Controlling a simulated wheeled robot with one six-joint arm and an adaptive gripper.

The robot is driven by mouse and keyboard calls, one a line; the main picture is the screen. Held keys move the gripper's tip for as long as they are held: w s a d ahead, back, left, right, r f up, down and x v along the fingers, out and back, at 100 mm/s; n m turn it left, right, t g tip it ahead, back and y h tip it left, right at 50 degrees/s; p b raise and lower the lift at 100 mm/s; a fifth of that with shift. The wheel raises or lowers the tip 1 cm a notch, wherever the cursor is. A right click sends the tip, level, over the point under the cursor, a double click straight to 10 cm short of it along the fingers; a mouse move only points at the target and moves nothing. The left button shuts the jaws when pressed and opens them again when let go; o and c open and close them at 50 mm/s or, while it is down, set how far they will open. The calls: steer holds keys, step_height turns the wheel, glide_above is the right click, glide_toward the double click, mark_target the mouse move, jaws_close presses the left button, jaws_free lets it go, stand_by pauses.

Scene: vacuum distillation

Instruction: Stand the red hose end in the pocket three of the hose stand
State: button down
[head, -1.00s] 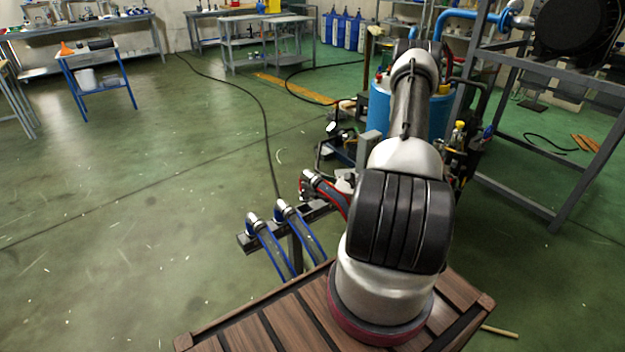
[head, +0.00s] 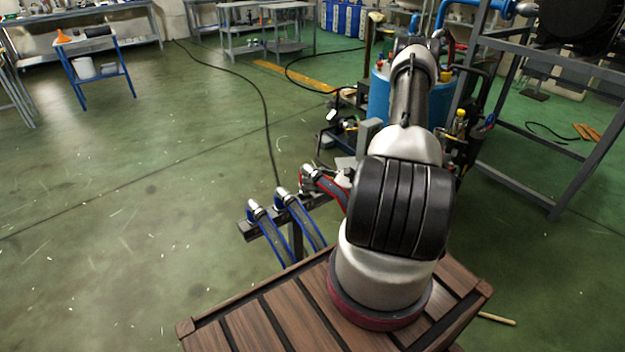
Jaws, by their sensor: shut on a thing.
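The hose stand (head: 246,231) is a dark rail on a post, left of my arm. Two blue-striped hoses, one at the left (head: 271,230) and one at its right (head: 302,219), have their metal ends up at the rail. The red hose (head: 332,188) has its metal end (head: 308,172) at the right part of the rail, tilted to the left. Whether this end sits in pocket three or just above it, I cannot tell. The red hose runs behind my arm. My gripper is hidden behind my arm, so its hold on the hose does not show.
A blue drum (head: 380,98) and cluttered equipment stand beyond my arm. A grey metal frame (head: 515,195) stands at the right. A black cable (head: 268,130) runs across the floor to behind the stand. The green floor at the left is open.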

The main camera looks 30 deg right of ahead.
steer(key=shift+f, duration=2.2)
stand_by(0.4)
steer(key=c, duration=1)
jaws_free()
steer(key=v, duration=1.2)
steer(key=shift+f, duration=0.15)
